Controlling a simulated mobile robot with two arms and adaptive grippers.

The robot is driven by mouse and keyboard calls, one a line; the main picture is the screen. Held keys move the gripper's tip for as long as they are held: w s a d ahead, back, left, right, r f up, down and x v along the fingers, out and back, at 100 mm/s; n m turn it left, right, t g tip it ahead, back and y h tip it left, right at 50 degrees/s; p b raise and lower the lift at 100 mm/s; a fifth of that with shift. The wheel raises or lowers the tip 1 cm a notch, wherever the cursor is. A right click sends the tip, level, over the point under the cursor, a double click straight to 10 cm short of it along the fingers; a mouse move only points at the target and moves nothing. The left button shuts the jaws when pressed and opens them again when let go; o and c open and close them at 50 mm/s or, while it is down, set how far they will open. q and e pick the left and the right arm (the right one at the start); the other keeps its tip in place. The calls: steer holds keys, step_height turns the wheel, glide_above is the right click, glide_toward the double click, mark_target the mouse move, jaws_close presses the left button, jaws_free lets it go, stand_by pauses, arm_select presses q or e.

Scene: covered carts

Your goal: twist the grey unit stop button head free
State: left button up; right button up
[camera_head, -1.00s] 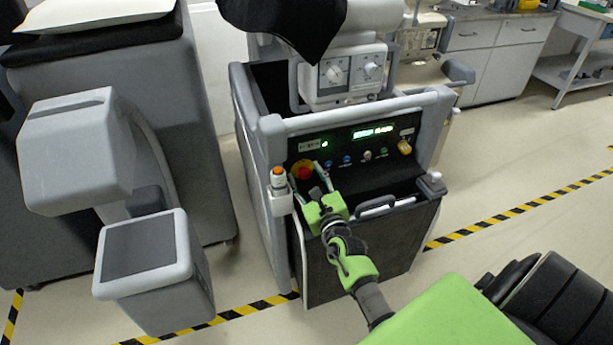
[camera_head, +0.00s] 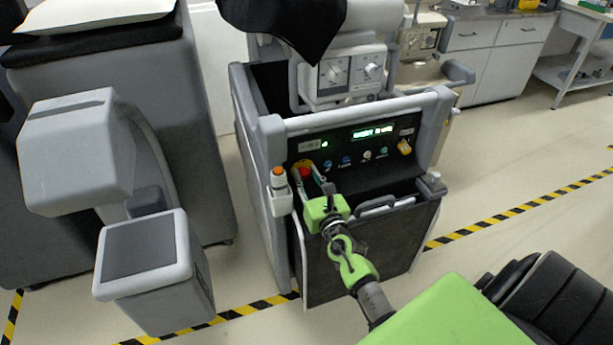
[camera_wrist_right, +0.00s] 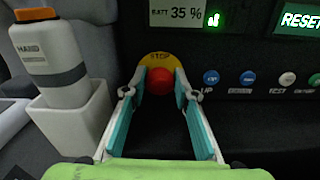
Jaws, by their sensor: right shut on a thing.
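The grey unit (camera_head: 350,240) stands in the middle of the head view, its dark control panel facing me. The red stop button head (camera_head: 306,172) sits at the panel's left on a yellow plate marked STOP; it also shows in the right wrist view (camera_wrist_right: 159,81). My right gripper (camera_head: 307,175) is at the button, its two fingers on either side of the red head. In the wrist view the fingertips (camera_wrist_right: 157,92) are closed against its sides. The head's lower edge is partly hidden. My left gripper is not in view.
A bottle with an orange cap (camera_wrist_right: 55,55) stands in a white holder close left of my right gripper. Small buttons (camera_wrist_right: 248,78) line the panel to the right. A display reads RESET (camera_wrist_right: 298,20). Another grey machine (camera_head: 145,255) stands at the left.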

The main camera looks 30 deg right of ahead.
steer(key=shift+m, duration=1.4)
steer(key=o, duration=1.1)
steer(key=v, duration=1.2)
steer(key=shift+d, duration=0.1)
